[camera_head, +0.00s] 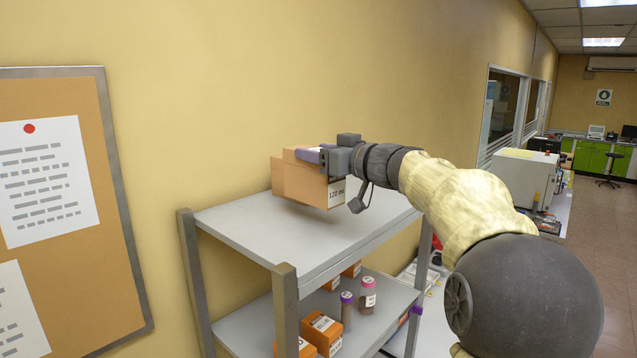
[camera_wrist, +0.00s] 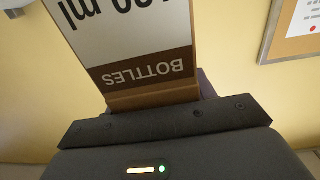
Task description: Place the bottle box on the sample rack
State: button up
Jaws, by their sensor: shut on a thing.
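The bottle box (camera_head: 300,184) is a brown cardboard box with a white label reading "120 ml". In the wrist view the box (camera_wrist: 135,45) shows a label with "BOTTLES" upside down. My gripper (camera_head: 318,156) is shut on the box and holds it over the top shelf. In the wrist view the dark gripper body fills the bottom, and its fingertips are mostly hidden. The sample rack (camera_head: 255,226) is a grey shelf unit with a bare top shelf. A shadow lies under the box, which looks slightly above the shelf; the exact gap is unclear.
The lower shelf (camera_head: 375,318) holds orange boxes (camera_head: 322,332), a pink-capped bottle (camera_head: 367,294) and a purple-capped bottle (camera_head: 346,311). A yellow wall stands behind the rack. A notice board (camera_head: 118,210) hangs at left. The top shelf is free around the box.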

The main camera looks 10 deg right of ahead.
aim_at(320, 177)
jog(key=shift+d+f, duration=0.15)
jog(key=shift+f, duration=0.4)
jog(key=shift+s, duration=0.25)
jog(key=f, duration=0.3)
jog(key=shift+w+a+f, duration=0.15)
jog(key=shift+w+a, duration=0.05)
jog(key=shift+s+d+f, duration=0.1)
jog(key=shift+s+f, duration=0.1)
jog(key=shift+f, duration=0.15)
jog(key=shift+w+f, duration=0.1)
jog(key=shift+f, duration=0.05)
jog(key=o, duration=1.4)
